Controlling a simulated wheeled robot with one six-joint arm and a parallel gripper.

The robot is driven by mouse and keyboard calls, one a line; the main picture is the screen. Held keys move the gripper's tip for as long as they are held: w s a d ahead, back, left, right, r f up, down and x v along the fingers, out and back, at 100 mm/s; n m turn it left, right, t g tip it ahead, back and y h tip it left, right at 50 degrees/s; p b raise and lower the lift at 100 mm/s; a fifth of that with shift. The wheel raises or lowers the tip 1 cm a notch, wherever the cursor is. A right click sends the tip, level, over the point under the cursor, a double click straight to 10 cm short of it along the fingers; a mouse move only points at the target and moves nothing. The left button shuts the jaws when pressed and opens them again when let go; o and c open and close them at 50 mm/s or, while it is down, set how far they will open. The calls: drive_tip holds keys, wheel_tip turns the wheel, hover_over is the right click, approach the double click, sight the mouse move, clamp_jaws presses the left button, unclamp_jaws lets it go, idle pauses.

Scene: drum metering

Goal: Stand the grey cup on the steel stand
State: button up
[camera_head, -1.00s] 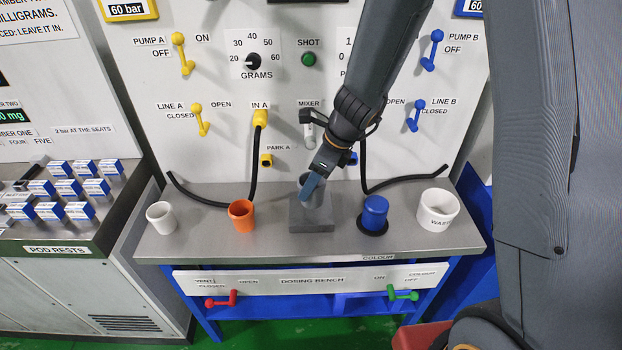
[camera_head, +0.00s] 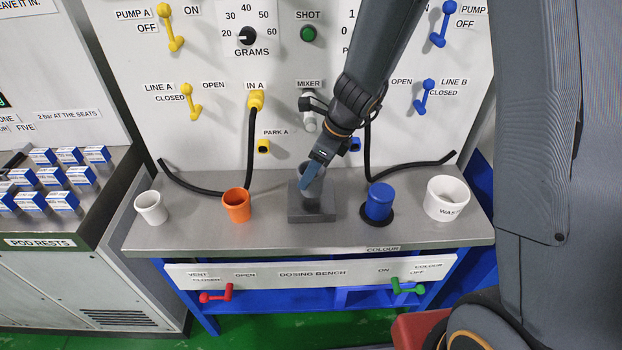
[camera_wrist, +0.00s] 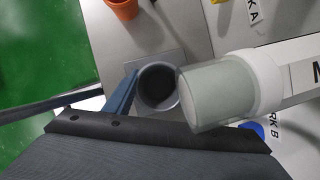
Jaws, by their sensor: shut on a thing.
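The grey cup (camera_head: 314,188) is upright at the steel stand (camera_head: 312,216), a dark grey block on the bench under the mixer. My gripper (camera_head: 311,176) is shut on the cup's wall from above, its blue fingers at the rim. In the wrist view the cup's dark open mouth (camera_wrist: 157,86) shows beside a blue finger of my gripper (camera_wrist: 124,96). The stand's plate (camera_wrist: 172,57) shows beyond it. I cannot tell whether the cup's base touches the stand; its lower part is partly hidden.
The mixer nozzle (camera_wrist: 208,96) is close beside the cup in the wrist view. On the bench (camera_head: 200,238), an orange cup (camera_head: 237,205) and a white cup (camera_head: 151,208) stand left; a blue cup (camera_head: 379,202) and a white waste cup (camera_head: 447,198) stand right.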

wheel_tip(320, 180, down, 2)
drive_tip(key=shift+w+f+b, duration=0.1)
drive_tip(key=shift+b, duration=0.85)
drive_tip(key=shift+w+f+b, duration=0.1)
drive_tip(key=shift+f+b, duration=0.15)
drive_tip(key=shift+b, duration=0.05)
drive_tip(key=shift+w+f, duration=0.1)
drive_tip(key=shift+w, duration=0.15)
drive_tip(key=o, duration=1)
drive_tip(key=shift+f, duration=0.1)
drive_tip(key=shift+o, duration=0.2)
